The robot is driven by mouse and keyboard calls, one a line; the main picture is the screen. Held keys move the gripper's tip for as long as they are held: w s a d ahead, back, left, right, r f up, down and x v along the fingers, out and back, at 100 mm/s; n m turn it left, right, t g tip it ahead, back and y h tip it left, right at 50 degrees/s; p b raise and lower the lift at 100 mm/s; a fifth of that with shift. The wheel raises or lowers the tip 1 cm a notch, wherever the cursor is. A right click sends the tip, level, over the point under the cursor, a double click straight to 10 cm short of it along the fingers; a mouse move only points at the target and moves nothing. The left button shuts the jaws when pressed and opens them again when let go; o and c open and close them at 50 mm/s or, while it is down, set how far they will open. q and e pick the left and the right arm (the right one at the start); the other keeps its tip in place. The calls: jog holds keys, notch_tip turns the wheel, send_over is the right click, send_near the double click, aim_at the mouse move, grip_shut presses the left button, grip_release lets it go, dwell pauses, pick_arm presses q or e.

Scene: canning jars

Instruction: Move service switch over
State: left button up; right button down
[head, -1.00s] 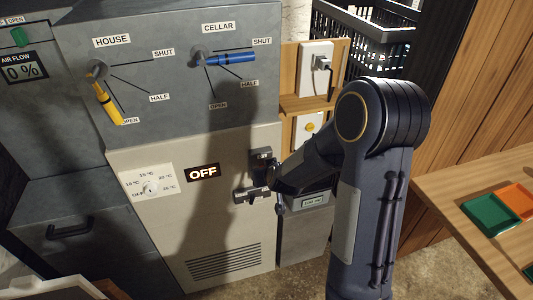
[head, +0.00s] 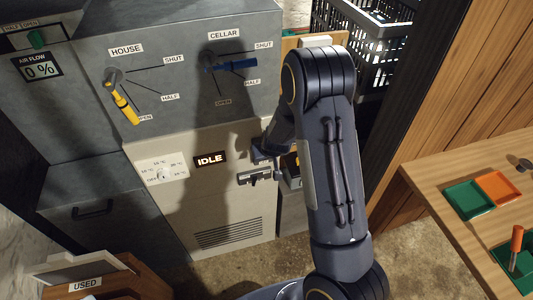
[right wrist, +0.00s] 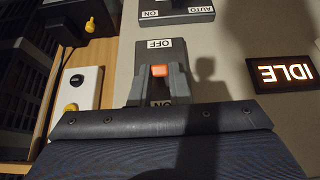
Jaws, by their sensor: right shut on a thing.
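The service switch (right wrist: 152,45) is a dark box on the pale cabinet front, marked OFF and ON, with an orange lever (right wrist: 158,71). In the right wrist view these labels appear upside down. My right gripper (right wrist: 158,88) is at the switch, shut on the orange lever, whose tip shows between the grey fingers. In the head view my right arm and hand hide most of this switch. The lit display (head: 211,159) beside it reads IDLE; it also shows in the right wrist view (right wrist: 282,73). My left gripper is out of view.
A second switch (head: 255,178), marked AUTO and ON, sits just below. A dial (head: 162,172) is to the left. The yellow HOUSE lever (head: 124,105) and blue CELLAR lever (head: 232,65) are above. A wooden table (head: 440,208) with coloured trays stands at right.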

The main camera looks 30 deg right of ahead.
jog(key=c, duration=1.4)
grip_release()
jog(key=shift+o, duration=0.2)
jog(key=d+v, duration=0.1)
jog(key=v, duration=0.6)
jog(key=shift+s+a+r+p, duration=0.2)
jog(key=shift+a+r+p, duration=0.1)
jog(key=shift+a, duration=0.25)
